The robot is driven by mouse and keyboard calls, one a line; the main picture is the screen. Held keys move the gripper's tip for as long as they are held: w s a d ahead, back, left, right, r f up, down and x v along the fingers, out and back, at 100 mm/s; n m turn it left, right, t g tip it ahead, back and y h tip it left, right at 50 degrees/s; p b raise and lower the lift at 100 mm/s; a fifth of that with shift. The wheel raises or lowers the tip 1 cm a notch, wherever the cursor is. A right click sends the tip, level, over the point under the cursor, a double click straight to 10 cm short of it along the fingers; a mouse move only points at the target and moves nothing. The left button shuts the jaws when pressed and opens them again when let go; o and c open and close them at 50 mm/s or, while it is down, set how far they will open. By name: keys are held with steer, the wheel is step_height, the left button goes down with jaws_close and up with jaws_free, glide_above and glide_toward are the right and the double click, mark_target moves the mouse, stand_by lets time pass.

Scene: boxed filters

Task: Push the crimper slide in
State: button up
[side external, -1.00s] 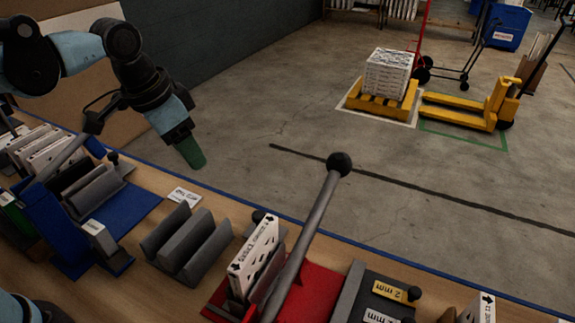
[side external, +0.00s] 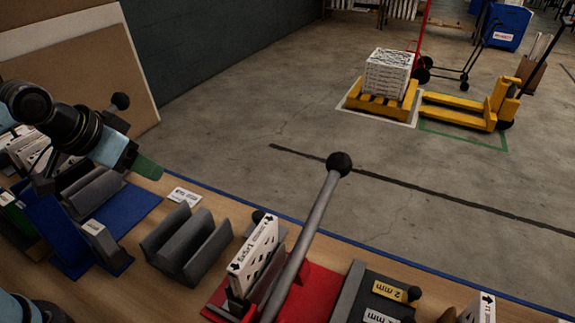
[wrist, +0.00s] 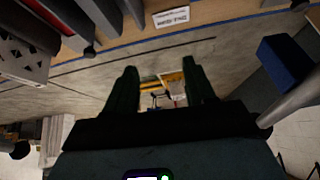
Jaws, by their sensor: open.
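My gripper (side external: 148,168) is open, its dark green fingers spread with nothing between them in the wrist view (wrist: 160,82). In the side view it hangs above the back of the blue station (side external: 132,213), which carries grey channel blocks (side external: 97,190). The station's long lever ends in a black ball knob (side external: 120,100), partly behind my arm. The small knob behind the grey blocks is hidden by my gripper. A red station (side external: 318,288) holds an upright white filter (side external: 254,247) and has its lever knob (side external: 340,164) raised. I cannot tell which part is the crimper slide.
A grey slotted rack (side external: 187,243) stands between the stations, with a white label card (side external: 184,196) behind it. Boxed filters (side external: 25,150) stand at far left. A grey thickness gauge block (side external: 380,297) is at right. Open floor lies beyond the blue table edge.

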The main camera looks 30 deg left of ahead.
stand_by(0.3)
steer(key=m+g, duration=0.7)
steer(key=m, duration=0.1)
glide_above(258, 215)
step_height(258, 215, down, 12)
steer(key=shift+f, duration=0.1)
jaws_close()
stand_by(0.4)
